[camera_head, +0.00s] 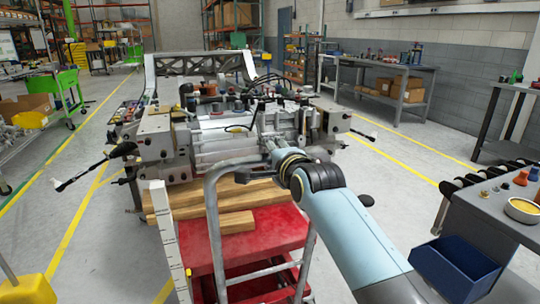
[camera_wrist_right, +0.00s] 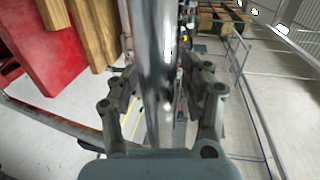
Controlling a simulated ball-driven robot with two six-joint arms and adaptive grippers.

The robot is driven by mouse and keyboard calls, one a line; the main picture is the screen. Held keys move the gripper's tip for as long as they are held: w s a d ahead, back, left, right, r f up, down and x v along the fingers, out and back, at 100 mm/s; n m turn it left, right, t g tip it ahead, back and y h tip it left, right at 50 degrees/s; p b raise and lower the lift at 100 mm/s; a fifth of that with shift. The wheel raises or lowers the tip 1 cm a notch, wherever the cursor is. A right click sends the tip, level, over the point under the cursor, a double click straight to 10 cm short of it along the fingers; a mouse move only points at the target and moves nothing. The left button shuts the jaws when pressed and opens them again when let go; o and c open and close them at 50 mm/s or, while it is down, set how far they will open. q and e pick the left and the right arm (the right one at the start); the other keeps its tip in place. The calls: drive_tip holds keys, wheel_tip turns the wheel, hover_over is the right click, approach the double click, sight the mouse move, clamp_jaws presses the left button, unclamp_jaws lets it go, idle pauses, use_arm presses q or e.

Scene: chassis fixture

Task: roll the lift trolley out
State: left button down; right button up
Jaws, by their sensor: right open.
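The lift trolley (camera_head: 262,240) has a red platform and a grey tubular push handle (camera_head: 213,225). It stands low in the middle of the head view, under the near end of the chassis (camera_head: 220,130). Wooden beams (camera_head: 232,193) lie on it. My right gripper (camera_head: 274,152) is at the handle's upper right, its fingers partly hidden by my wrist. In the right wrist view the handle's bar (camera_wrist_right: 160,60) runs between the fingers of my open right gripper (camera_wrist_right: 162,75), with the red platform (camera_wrist_right: 45,50) to the left. My left gripper is not in view.
A grey bench with a blue bin (camera_head: 455,268) stands close on the right. A white ruled post (camera_head: 172,240) rises just left of the handle. A green cart (camera_head: 65,90) stands far left.

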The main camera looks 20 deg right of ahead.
drive_tip(key=s+r, duration=0.2)
drive_tip(key=s, duration=1)
drive_tip(key=shift+d+r, duration=0.2)
drive_tip(key=shift+w, duration=0.1)
drive_tip(key=w+n+y, duration=0.1)
drive_tip(key=w+y, duration=0.1)
drive_tip(key=w, duration=0.1)
drive_tip(key=w+f+n+g+y, duration=0.1)
drive_tip(key=w+y, duration=0.1)
drive_tip(key=w, duration=0.1)
drive_tip(key=w+a+f+n+y, duration=0.1)
drive_tip(key=w+y, duration=0.1)
drive_tip(key=w, duration=0.1)
drive_tip(key=shift+w+f+n+b, duration=0.15)
drive_tip(key=shift+w+n+b, duration=0.15)
drive_tip(key=shift+w+n, duration=0.1)
drive_tip(key=shift+s, duration=0.1)
clamp_jaws()
